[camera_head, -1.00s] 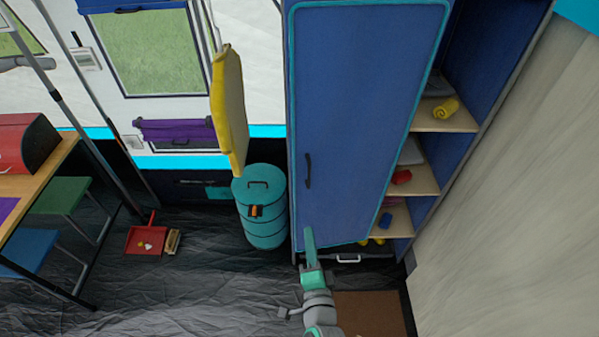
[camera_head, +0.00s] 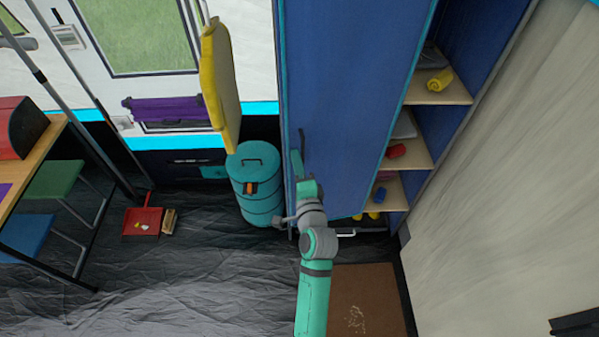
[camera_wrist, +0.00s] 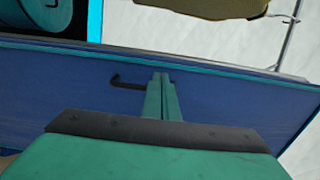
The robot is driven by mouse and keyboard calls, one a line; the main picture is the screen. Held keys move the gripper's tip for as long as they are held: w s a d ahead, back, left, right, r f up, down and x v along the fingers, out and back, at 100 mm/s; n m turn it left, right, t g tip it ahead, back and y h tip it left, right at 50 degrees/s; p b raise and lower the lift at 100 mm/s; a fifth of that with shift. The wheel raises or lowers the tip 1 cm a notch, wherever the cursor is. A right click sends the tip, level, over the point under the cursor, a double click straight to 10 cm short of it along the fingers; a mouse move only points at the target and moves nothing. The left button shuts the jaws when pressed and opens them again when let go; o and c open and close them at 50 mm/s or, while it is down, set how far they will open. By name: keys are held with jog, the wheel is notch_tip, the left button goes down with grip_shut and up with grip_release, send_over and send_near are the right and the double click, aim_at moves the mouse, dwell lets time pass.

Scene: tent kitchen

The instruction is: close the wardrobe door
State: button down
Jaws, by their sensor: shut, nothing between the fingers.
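The blue wardrobe (camera_head: 505,60) stands at the centre right with its shelves showing on the right side. Its blue door (camera_head: 350,100) with teal edging hangs partly open, covering the left part. The dark door handle (camera_head: 302,143) is near the door's left edge; it also shows in the wrist view (camera_wrist: 125,83). My gripper (camera_head: 297,158) is at the door's front, beside or over the handle. In the wrist view my gripper's two teal fingers (camera_wrist: 161,80) are together and empty, just right of the handle. Whether they touch the door cannot be told.
A teal cylindrical bin (camera_head: 255,185) stands left of the wardrobe, close to my arm. A red dustpan (camera_head: 143,221) lies on the floor farther left. A brown mat (camera_head: 365,300) lies in front of the wardrobe. A pale tent wall (camera_head: 500,200) rises at right.

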aim_at(290, 139)
jog(key=shift+w+a, duration=0.25)
jog(key=shift+w, duration=1)
jog(key=shift+w+a, duration=0.2)
jog(key=shift+w, duration=1)
